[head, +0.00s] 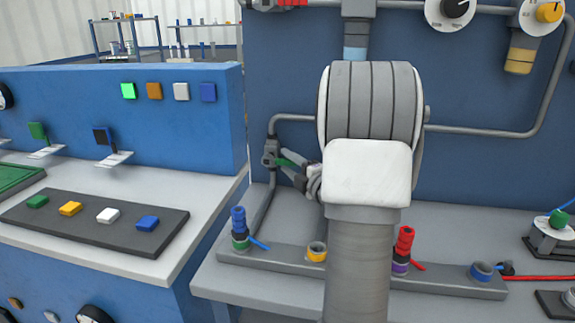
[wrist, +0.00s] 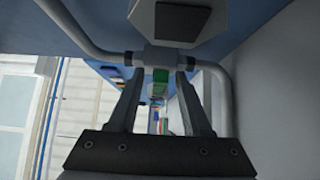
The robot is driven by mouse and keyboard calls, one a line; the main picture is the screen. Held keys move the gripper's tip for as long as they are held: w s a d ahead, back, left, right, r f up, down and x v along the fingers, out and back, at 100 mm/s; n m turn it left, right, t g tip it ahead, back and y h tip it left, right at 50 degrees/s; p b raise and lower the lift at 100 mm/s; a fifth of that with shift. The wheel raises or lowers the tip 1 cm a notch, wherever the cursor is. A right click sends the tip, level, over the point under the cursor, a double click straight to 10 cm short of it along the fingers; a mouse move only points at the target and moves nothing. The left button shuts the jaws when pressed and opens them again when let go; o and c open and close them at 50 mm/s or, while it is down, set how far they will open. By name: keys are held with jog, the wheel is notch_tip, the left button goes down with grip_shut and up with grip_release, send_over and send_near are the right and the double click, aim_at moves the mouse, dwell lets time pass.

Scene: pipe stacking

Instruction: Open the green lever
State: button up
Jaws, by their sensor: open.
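The green lever (head: 291,157) sits on a grey valve on the pipe at the left of the blue back panel in the head view. In the wrist view the green lever (wrist: 161,76) shows between the finger tips, just under the grey pipe fitting (wrist: 165,59). My gripper (head: 298,174) is at the valve in the head view, partly hidden behind my arm. In the wrist view my gripper (wrist: 157,82) is open, with one finger on each side of the lever. I cannot tell whether either finger touches it.
A base rail (head: 445,284) in front carries a blue stack (head: 238,220), a red stack (head: 404,243) and coloured rings. Pipes run along the back panel (head: 470,90). A blue counter (head: 180,100) with coloured buttons stands at left.

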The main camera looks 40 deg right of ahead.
jog(key=shift+w, duration=0.35)
grip_shut()
dwell(1.2)
